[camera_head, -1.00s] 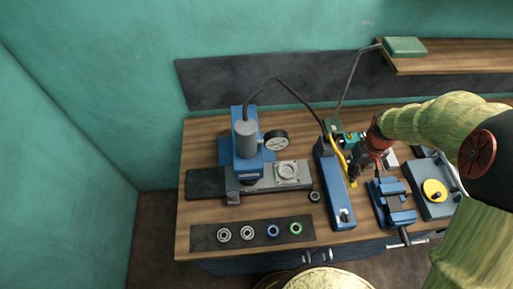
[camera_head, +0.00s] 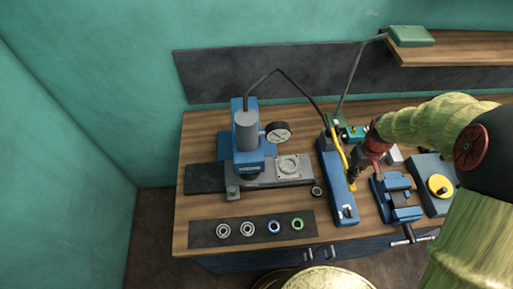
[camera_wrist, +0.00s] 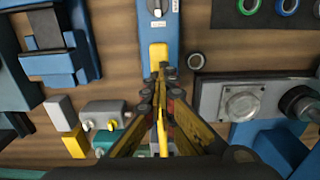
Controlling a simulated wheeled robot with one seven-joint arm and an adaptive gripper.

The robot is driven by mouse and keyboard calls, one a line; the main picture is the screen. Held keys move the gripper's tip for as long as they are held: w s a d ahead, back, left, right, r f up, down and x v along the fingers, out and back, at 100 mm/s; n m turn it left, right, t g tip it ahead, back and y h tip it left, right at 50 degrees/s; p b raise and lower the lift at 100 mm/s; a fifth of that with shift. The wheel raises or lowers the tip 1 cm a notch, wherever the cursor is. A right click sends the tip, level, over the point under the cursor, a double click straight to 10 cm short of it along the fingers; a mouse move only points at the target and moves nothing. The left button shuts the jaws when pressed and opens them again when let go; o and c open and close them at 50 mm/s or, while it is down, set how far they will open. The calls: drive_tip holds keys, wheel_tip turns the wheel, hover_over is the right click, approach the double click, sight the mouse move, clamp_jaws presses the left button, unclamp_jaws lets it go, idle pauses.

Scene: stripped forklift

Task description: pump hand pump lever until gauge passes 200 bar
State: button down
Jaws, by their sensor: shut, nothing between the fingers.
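The hand pump (camera_head: 334,180) is a long blue body on the bench, with a yellow lever (camera_head: 339,150) along its top. The lever's end also shows in the wrist view (camera_wrist: 158,54), just ahead of the fingertips. My gripper (camera_head: 353,182) is shut and empty, pointing down over the lever's front end. Its fingertips (camera_wrist: 160,78) appear close together over the lever; I cannot tell whether they touch it.
A blue vise (camera_head: 396,198) stands close right of the pump, and a grey box with a yellow knob (camera_head: 439,186) lies beyond it. A small ring (camera_head: 317,191) lies left of the pump. Several rings lie on a dark mat (camera_head: 262,231). A hose (camera_head: 297,88) arches behind.

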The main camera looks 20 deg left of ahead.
wheel_tip(320, 180, down, 3)
drive_tip(key=shift+b, duration=0.65)
wheel_tip(320, 180, up, 8)
drive_tip(key=p, duration=0.5)
drive_tip(key=shift+w+r+p, duration=0.1)
drive_tip(key=shift+r+p, duration=0.15)
drive_tip(key=shift+p, duration=0.05)
idle(1.2)
idle(2.0)
wheel_tip(320, 180, up, 7)
drive_tip(key=p, duration=0.4)
drive_tip(key=shift+r+p, duration=0.15)
drive_tip(key=shift+p, duration=0.25)
idle(1.3)
drive_tip(key=shift+a, duration=0.1)
